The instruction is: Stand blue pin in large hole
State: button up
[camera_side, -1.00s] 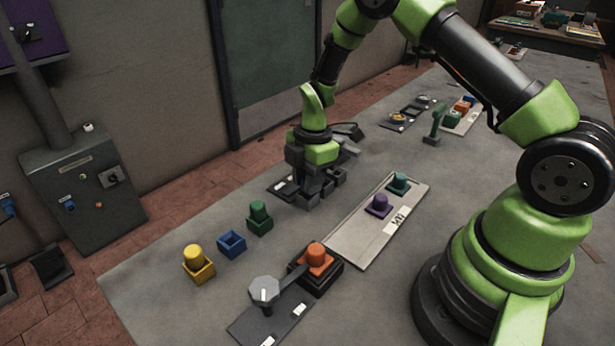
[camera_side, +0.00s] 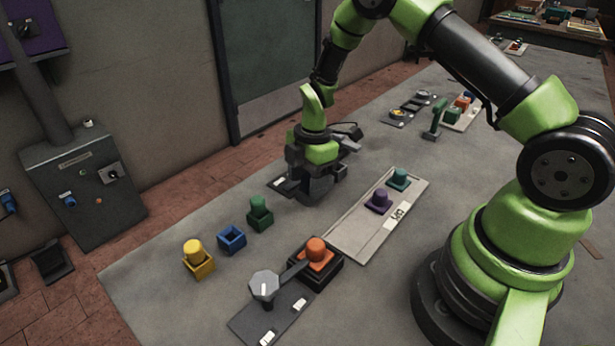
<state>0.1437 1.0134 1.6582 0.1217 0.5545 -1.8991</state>
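My gripper (camera_side: 315,190) is low over the table near its middle, at a dark plate (camera_side: 281,184) with a white label, which it partly covers. The dark fingers overlap, so I cannot see a gap or anything between them. No blue pin can be made out. A blue square holder (camera_side: 231,240) stands to the gripper's lower left and looks empty. I cannot identify the large hole; it may be hidden behind my gripper.
A green pin (camera_side: 259,208) and a yellow pin (camera_side: 194,251) stand in holders. Small fixtures (camera_side: 408,107) lie farther back.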

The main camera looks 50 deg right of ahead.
jog(key=r, duration=0.6)
jog(key=d+r, duration=0.1)
jog(key=r, duration=0.3)
jog(key=shift+s, duration=0.1)
jog(key=s+a+r+m+t, duration=0.2)
jog(key=s+a+r+m, duration=0.1)
jog(key=s+r+m, duration=0.5)
jog(key=s+a+r+m+t, duration=0.25)
jog(key=s+r+m, duration=0.2)
jog(key=r, duration=0.45)
jog(key=s+a+r+m+t, duration=0.1)
jog(key=s+m+t, duration=0.1)
jog(key=s+m, duration=0.5)
jog(key=shift+s+y, duration=0.25)
jog(key=shift+y, duration=0.05)
jog(key=shift+a+t, duration=0.1)
jog(key=shift+t, duration=0.15)
